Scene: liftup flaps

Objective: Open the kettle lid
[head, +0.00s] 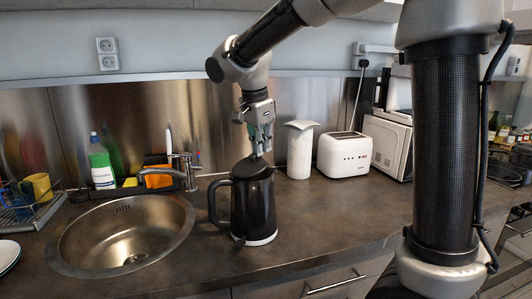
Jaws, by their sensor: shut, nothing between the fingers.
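A black kettle (254,208) with a pale base ring stands upright on the dark countertop, just right of the sink. Its handle (216,203) is on the left side. The kettle lid (251,167) looks closed on top. My gripper (260,154) points down from above, right over the lid, with its fingers together and nothing held. The fingertips are at or just above the lid's top; I cannot tell whether they touch it.
A round steel sink (72,242) and faucet (160,173) lie to the left. A white canister (300,152) and a white toaster (345,154) stand behind on the right. A dish rack (30,214) is far left. Bare countertop (330,215) lies right of the kettle.

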